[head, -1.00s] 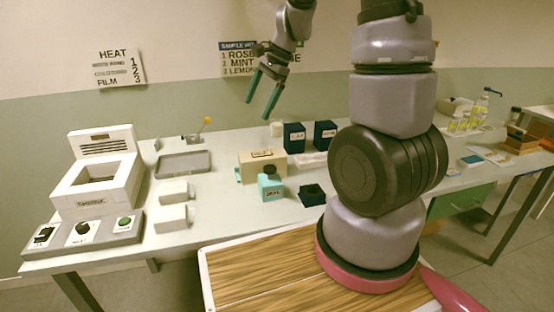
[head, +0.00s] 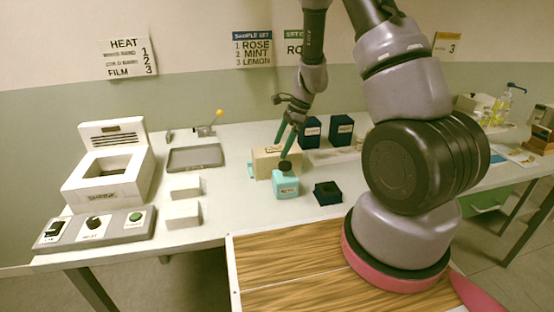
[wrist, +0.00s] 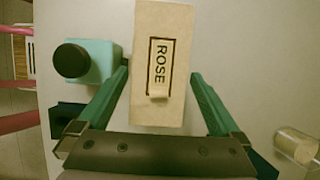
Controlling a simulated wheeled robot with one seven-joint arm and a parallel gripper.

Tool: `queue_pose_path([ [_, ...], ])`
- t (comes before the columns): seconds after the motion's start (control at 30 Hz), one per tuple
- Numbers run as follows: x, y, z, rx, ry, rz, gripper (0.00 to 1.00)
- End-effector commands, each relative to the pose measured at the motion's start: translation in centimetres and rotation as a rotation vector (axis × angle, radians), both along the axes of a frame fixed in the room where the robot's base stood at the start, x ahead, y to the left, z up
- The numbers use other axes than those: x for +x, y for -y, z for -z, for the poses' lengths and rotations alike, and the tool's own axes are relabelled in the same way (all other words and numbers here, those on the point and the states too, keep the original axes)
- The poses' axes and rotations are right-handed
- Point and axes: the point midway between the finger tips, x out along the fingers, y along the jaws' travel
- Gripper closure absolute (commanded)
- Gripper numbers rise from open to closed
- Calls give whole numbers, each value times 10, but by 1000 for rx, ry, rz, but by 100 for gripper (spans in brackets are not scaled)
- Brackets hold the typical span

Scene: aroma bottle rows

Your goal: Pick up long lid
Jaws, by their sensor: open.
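A long beige piece labelled ROSE (wrist: 175,35), which looks like the long lid, lies between my fingers in the wrist view. It has a small raised tab near its close end. In the head view it appears as the top of a beige box (head: 264,164) mid-table; I cannot tell where lid and box divide. My gripper (head: 284,147) is open, pointing down just above this box. In the wrist view the fingers of my gripper (wrist: 161,78) stand on either side of the beige piece, with gaps visible; contact does not show.
A teal bottle (head: 286,186) with a black cap stands close in front of the beige box. Dark boxes (head: 341,131) stand behind right, and a small dark open box (head: 328,193) sits front right. A grey tray (head: 195,158) and white blocks (head: 184,215) are left.

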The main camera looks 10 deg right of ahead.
Motion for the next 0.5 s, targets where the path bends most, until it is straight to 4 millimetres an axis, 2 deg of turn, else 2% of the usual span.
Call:
queue_pose_path([
  [0.23,-1,-15,34,0,-3,-1,0],
  [0.5,-1,-18,42,0,-1,-1,0],
])
